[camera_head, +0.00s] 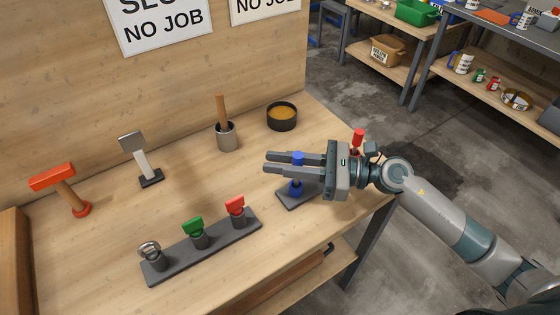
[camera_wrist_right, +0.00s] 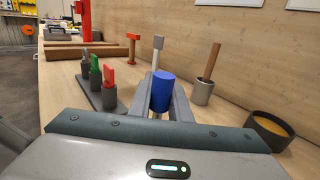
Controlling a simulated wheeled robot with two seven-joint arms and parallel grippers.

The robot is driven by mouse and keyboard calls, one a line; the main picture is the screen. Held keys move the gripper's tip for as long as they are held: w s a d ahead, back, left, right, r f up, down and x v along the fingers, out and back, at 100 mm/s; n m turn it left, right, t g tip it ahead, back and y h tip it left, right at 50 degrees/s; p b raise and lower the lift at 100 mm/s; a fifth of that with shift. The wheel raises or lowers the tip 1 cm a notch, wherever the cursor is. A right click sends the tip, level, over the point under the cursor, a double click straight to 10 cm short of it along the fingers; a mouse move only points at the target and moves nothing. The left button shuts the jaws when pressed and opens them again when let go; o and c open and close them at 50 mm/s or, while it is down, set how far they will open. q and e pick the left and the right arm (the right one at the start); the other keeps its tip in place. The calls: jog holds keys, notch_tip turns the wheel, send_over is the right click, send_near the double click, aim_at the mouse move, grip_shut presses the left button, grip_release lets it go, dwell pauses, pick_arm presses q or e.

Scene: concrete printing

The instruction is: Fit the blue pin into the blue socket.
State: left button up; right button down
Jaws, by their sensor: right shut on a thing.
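My right gripper (camera_head: 268,162) comes in from the right above the table and is shut on the blue pin (camera_head: 297,158). The pin stands roughly upright between the fingers, its blue top showing above them. In the right wrist view, the blue pin (camera_wrist_right: 162,90) sits between my right fingers (camera_wrist_right: 158,84). The blue socket (camera_head: 296,188) shows just below the fingers on a dark plate (camera_head: 290,200). The fingers partly hide the space between pin and socket, so I cannot tell whether the pin's lower end is in the socket. My left gripper is not in view.
A red-handled piece (camera_head: 358,137) stands behind my right gripper. A dark rack (camera_head: 205,250) holds several pieces, green and red among them. A red hammer (camera_head: 53,178), a grey-headed tool (camera_head: 133,145), a metal cup (camera_head: 226,138) and a black bowl (camera_head: 282,120) stand along the back.

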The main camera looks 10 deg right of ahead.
jog(key=shift+f+b, duration=0.6)
jog(key=shift+f, duration=0.1)
jog(key=shift+s+d+f, duration=0.1)
jog(key=shift+s, duration=0.1)
jog(key=shift+s+f+b, duration=0.2)
jog(key=shift+f+b, duration=0.2)
jog(key=shift+b, duration=0.2)
jog(key=shift+s+d+f+b, duration=0.1)
jog(key=shift+s+f+b, duration=0.15)
jog(key=shift+f+b, duration=0.15)
jog(key=shift+r, duration=0.15)
jog(key=shift+w+r+p, duration=0.25)
jog(key=shift+r+p, duration=0.55)
jog(key=shift+r, duration=0.05)
jog(key=shift+w+r+p, duration=0.3)
jog(key=shift+r+p, duration=0.15)
jog(key=shift+r, duration=0.1)
jog(key=shift+r, duration=0.15)
